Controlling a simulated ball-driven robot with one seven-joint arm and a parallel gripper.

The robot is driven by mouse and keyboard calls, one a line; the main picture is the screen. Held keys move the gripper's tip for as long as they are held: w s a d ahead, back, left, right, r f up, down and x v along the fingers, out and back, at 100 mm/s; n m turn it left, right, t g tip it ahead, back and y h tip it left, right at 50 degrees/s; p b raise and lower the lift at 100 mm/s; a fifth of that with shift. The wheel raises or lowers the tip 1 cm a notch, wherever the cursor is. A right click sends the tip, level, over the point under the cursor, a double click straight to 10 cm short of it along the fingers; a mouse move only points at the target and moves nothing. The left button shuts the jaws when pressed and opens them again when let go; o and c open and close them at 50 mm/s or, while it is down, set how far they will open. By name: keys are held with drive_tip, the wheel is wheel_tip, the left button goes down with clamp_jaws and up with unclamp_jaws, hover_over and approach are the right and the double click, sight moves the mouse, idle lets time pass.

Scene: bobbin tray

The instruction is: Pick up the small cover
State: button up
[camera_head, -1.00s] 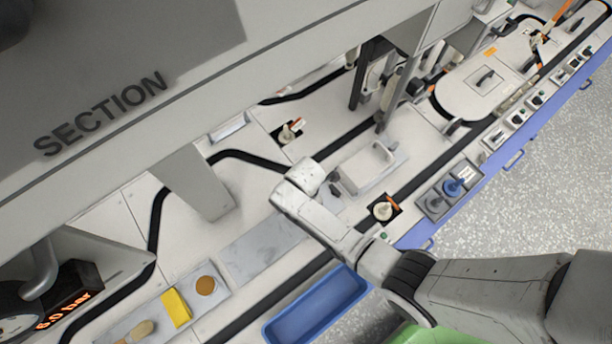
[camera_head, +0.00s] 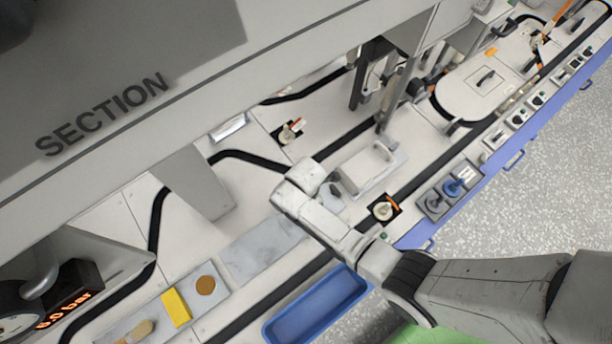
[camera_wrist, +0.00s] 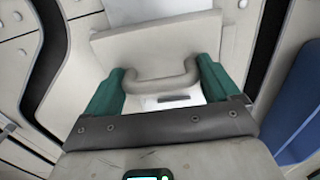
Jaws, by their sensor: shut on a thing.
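The small cover shows in the wrist view by its pale grey, arched handle (camera_wrist: 162,82). My gripper (camera_wrist: 162,78) has its two green fingers at the two ends of this handle and is shut on it. The dark gripper body hides the near part of what lies below. In the head view my wrist covers most of the gripper and the handle. A pale plate with a raised grip (camera_head: 368,170) shows just to the right of my wrist there; I cannot tell whether it is part of the same piece.
A blue tray (camera_head: 272,331) stands at the bench's front edge. A round knob on a dark square (camera_head: 383,211) and a grey holder with blue parts (camera_head: 436,207) lie to the right. A grey post (camera_head: 200,185) stands at the left. A bare grey plate (camera_head: 262,250) lies between.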

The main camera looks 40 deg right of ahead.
drive_tip(key=shift+r, duration=0.5)
wheel_tip(320, 180, up, 3)
drive_tip(key=shift+f+p, duration=0.15)
drive_tip(key=shift+p, duration=0.7)
drive_tip(key=s+r+p, duration=0.5)
drive_tip(key=s+r, duration=0.4)
drive_tip(key=s, duration=0.4)
drive_tip(key=w+f, duration=0.1)
drive_tip(key=w, duration=0.3)
drive_tip(key=w+f+b, duration=0.1)
drive_tip(key=w+f, duration=0.1)
drive_tip(key=w, duration=0.2)
drive_tip(key=w+f, duration=0.1)
drive_tip(key=w, duration=0.3)
drive_tip(key=shift+f+b, duration=0.35)
drive_tip(key=shift+f, duration=0.05)
wheel_tip(320, 180, down, 7)
drive_tip(key=b, duration=0.7)
drive_tip(key=shift+w+r, duration=0.1)
drive_tip(key=shift+f+b, duration=0.6)
drive_tip(key=o, duration=1.1)
